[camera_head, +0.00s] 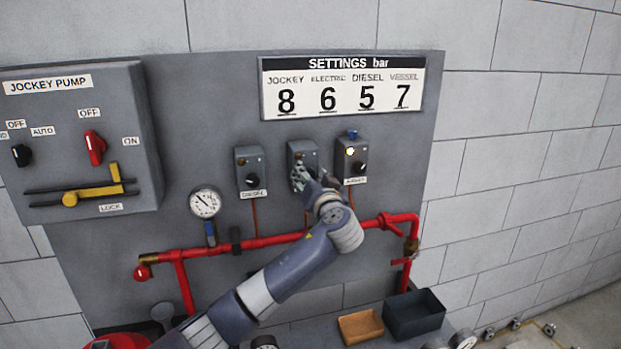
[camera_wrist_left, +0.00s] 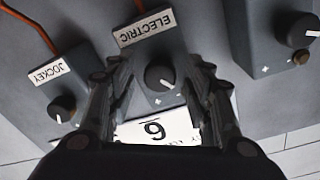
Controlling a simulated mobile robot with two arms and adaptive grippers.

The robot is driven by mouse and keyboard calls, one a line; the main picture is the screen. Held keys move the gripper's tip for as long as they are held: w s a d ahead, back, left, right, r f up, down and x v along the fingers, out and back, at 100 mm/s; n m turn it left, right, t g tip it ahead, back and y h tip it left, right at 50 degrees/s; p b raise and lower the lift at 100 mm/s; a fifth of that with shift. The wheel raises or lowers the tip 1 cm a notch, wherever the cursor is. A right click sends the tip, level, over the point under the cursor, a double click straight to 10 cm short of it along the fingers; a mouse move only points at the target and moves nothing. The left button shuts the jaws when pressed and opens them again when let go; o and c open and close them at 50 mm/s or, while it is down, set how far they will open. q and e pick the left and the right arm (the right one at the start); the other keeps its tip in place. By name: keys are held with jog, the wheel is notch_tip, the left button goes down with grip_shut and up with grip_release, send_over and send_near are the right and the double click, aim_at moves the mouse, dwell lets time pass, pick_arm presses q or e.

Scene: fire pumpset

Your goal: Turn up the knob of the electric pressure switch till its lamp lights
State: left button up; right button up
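The electric pressure switch (camera_head: 309,150) is the middle of three small grey boxes on the panel. In the left wrist view its ELECTRIC label (camera_wrist_left: 145,27) appears upside down above its dark knob (camera_wrist_left: 160,78), which has a white pointer mark. Its small lamp (camera_head: 298,156) looks dull in the head view. My left gripper (camera_head: 304,171) is in front of this box, over its lower part. In the left wrist view the gripper (camera_wrist_left: 160,80) is open, with one finger on each side of the knob and visible gaps. My right gripper is not in view.
The jockey switch (camera_head: 351,148), close on the right, has a bright lamp. The diesel switch (camera_head: 249,162) is on the left. A settings board (camera_head: 342,86) hangs above, reading 6 under ELECTRIC. Red pipes (camera_head: 272,240) run below. Two trays (camera_head: 414,314) sit lower right.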

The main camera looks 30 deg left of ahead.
pick_arm(q)
jog(key=v, duration=1.2)
dwell(0.8)
